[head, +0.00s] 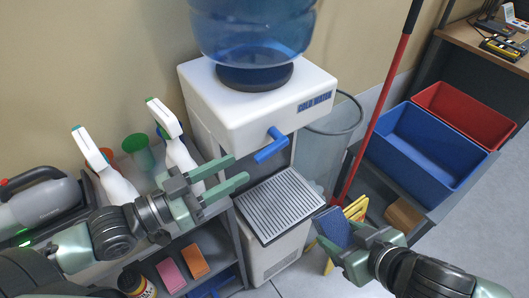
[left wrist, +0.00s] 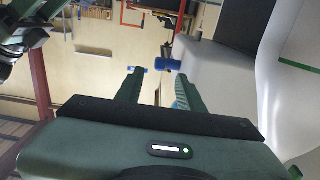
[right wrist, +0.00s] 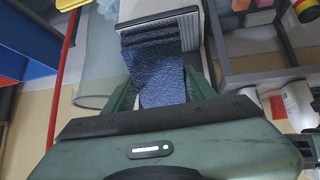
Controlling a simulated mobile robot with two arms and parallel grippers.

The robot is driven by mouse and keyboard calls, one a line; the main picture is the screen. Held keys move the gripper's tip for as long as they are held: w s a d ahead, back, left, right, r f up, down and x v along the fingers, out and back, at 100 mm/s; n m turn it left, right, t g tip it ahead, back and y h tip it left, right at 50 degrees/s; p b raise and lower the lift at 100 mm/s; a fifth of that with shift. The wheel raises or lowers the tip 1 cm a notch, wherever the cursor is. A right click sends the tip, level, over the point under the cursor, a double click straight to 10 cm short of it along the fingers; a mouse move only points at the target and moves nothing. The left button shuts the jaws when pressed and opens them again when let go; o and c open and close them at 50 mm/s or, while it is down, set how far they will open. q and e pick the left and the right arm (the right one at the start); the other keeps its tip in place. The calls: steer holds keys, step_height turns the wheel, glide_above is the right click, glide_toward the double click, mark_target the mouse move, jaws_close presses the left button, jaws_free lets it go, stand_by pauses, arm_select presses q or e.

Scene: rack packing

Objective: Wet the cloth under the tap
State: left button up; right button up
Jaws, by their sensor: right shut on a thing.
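The white water dispenser (head: 225,97) carries a blue bottle (head: 250,30) on top and a blue tap lever (head: 270,147) on its front. A grey slatted drip tray (head: 280,203) juts out below the tap. My left gripper (head: 239,171) is open and empty, just left of the lever; a blue piece, apparently the lever, shows beyond its fingertips in the left wrist view (left wrist: 168,64). My right gripper (head: 346,238) is shut on the folded dark blue cloth (head: 332,226), to the right of the drip tray. The cloth hangs between the fingers in the right wrist view (right wrist: 155,70). No water stream is visible.
A shelf with white spray bottles (head: 112,182), a grey handheld appliance (head: 40,205) and sponges (head: 195,260) is at left. A red pole (head: 378,105), blue bin (head: 420,150) and red bin (head: 465,115) are at right. A yellow object (head: 355,208) is behind the cloth.

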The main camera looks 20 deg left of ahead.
mark_target(265, 151)
arm_select(q)
steer(key=p+x, duration=0.1)
steer(key=x, duration=0.6)
steer(key=shift+w+r, duration=0.1)
steer(key=shift+w, duration=0.05)
steer(key=shift+w+d, duration=0.5)
steer(key=shift+d, duration=0.05)
jaws_close()
stand_by(0.9)
